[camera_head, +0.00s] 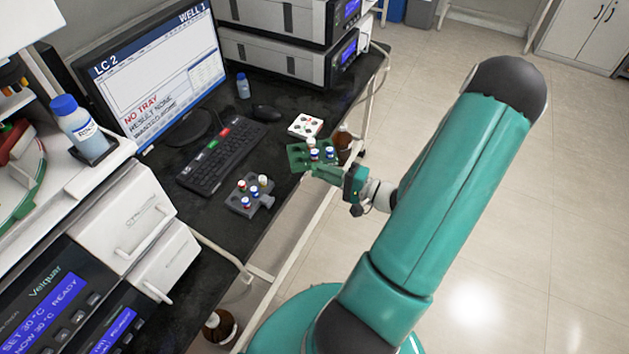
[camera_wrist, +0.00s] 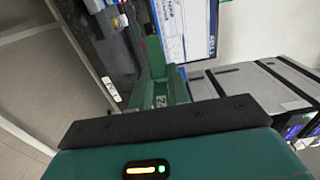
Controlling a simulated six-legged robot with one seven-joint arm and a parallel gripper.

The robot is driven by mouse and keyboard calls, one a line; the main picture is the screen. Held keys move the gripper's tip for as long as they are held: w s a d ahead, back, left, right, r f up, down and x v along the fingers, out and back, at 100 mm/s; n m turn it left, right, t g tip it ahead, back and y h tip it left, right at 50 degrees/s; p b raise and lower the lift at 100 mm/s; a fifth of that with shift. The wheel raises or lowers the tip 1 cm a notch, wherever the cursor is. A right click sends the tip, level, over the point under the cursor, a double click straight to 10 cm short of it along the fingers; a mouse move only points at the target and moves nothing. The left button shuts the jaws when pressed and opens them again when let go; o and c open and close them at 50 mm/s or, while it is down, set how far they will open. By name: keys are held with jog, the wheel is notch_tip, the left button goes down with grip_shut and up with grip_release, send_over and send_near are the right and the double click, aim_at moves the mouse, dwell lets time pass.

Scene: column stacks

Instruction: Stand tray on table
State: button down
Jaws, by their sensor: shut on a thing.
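A green tray (camera_head: 298,157) with several small capped vials is in the head view, at the table's right edge. My gripper (camera_head: 343,178) is shut on the near right side of this tray. The tray appears roughly level; whether it touches the table (camera_head: 215,225) or hangs above it, I cannot tell. In the wrist view, green parts (camera_wrist: 165,88) show beyond the dark wrist edge, but the vials and fingertips are not clear there.
A grey tray with vials (camera_head: 240,204) stands on the table nearer the front. A white tray (camera_head: 304,126) lies behind the green tray. The keyboard (camera_head: 222,155), mouse (camera_head: 267,112) and monitor (camera_head: 160,70) are to the left. A brown bottle (camera_head: 343,140) is just right of the green tray.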

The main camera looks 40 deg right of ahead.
jog(key=w+f, duration=0.4)
jog(key=f, duration=0.5)
jog(key=shift+w+d, duration=0.3)
jog(key=shift+w, duration=0.1)
jog(key=shift+f, duration=0.1)
jog(key=c, duration=1.3)
grip_release()
jog(key=v, duration=1.2)
